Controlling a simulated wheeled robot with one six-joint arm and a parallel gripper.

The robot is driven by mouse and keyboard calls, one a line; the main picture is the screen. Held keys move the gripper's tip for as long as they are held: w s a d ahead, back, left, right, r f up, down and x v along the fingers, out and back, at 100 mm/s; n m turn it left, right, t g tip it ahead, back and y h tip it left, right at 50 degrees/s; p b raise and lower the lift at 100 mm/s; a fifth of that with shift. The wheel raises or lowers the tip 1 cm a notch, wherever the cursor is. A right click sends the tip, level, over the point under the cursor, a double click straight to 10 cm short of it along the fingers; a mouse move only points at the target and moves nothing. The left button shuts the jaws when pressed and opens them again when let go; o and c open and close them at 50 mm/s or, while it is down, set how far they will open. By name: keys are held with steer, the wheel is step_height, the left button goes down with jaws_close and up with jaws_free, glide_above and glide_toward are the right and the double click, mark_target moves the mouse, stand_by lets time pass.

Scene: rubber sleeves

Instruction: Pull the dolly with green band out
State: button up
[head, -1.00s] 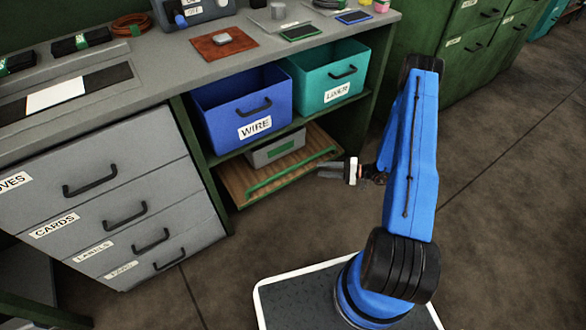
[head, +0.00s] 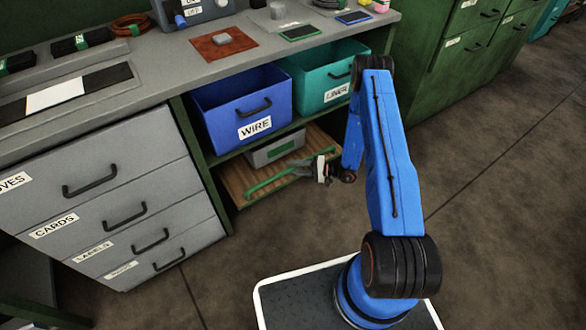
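The dolly is a low wooden board (head: 236,181) with a green band (head: 265,184) along its front edge. It sits on the bottom level under the bench, below the blue bin. A grey box with a green patch (head: 272,149) stands at its back. I cannot tell whether the fingers touch the band or are open or shut.
A blue WIRE bin (head: 235,112) and a teal bin (head: 318,80) fill the shelf above. Grey labelled drawers (head: 105,200) stand to the left. Green cabinets (head: 455,45) stand at the back right. The floor (head: 480,200) in front and to the right is clear.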

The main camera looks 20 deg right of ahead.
steer(key=shift+w+a, duration=0.1)
steer(key=shift+a, duration=0.15)
jaws_close()
